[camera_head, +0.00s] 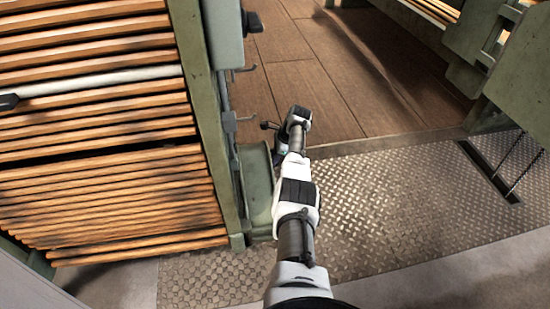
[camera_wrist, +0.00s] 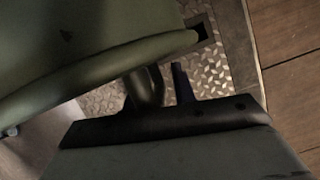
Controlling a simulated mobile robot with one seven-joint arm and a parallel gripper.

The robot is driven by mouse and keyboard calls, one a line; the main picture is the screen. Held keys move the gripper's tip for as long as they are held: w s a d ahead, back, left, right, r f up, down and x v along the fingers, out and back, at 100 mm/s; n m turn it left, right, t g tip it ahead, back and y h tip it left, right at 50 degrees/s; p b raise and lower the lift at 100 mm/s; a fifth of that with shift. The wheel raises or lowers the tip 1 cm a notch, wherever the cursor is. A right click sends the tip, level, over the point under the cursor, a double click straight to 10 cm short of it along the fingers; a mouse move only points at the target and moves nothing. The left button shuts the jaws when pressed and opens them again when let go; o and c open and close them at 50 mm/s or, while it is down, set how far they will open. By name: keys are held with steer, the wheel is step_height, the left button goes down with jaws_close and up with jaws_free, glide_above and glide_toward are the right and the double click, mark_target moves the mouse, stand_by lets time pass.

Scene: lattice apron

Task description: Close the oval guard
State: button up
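A green rounded housing (camera_head: 258,187), which looks like the oval guard, stands at the foot of the green post, left of my arm. In the wrist view a large green panel with a thick curved rim (camera_wrist: 95,75) fills the upper left. I cannot tell whether it stands open or shut. My gripper (camera_wrist: 166,82) is close to this rim. A dark, thin finger shows beside an olive curved piece, which may be part of the guard. Contact and finger gap are unclear. In the head view my wrist hides most of the gripper.
A rack of wooden slats (camera_head: 100,130) fills the left, edged by a green post (camera_head: 205,110) with small hooks. A patterned metal plate (camera_head: 390,205) covers the floor, with wooden boards (camera_head: 330,75) behind it. Green machinery with chains (camera_head: 520,80) stands at right.

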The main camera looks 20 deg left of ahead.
steer(key=shift+s+f, duration=0.1)
steer(key=shift+s, duration=0.15)
steer(key=p+v, duration=0.5)
steer(key=v, duration=0.9)
steer(key=shift+w, duration=0.2)
